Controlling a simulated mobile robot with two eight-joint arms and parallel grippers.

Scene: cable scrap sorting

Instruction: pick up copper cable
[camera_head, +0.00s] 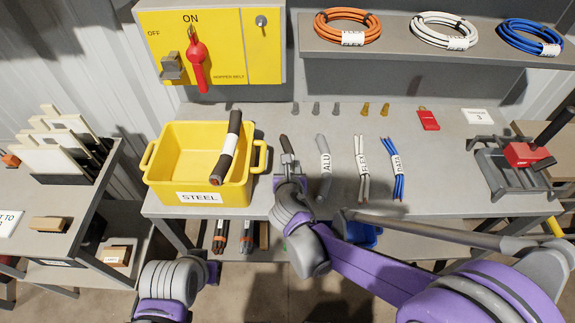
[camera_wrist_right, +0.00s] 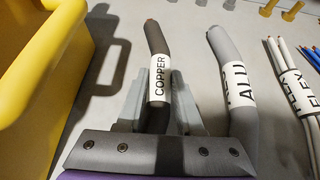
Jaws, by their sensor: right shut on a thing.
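The copper cable is a dark grey-brown, slightly bent piece with a white COPPER label, seen in the right wrist view (camera_wrist_right: 156,38). In the head view its dark far end (camera_head: 284,143) shows past my right gripper (camera_head: 288,164). My right gripper (camera_wrist_right: 158,108) is shut on the cable, with one finger on each side near the label. The cable's near end is hidden by the gripper. I cannot tell whether the cable touches the bench. My left arm shows at the lower left of the head view, but its fingers do not show.
A yellow STEEL bin (camera_head: 198,182) stands left of the cable, with a thick dark cable (camera_head: 227,145) across its rim. The grey ALU cable (camera_head: 323,152) lies close on the right, then the FLEX (camera_head: 362,185) and blue DATA (camera_head: 398,178) bundles. A clamp fixture (camera_head: 512,165) stands far right.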

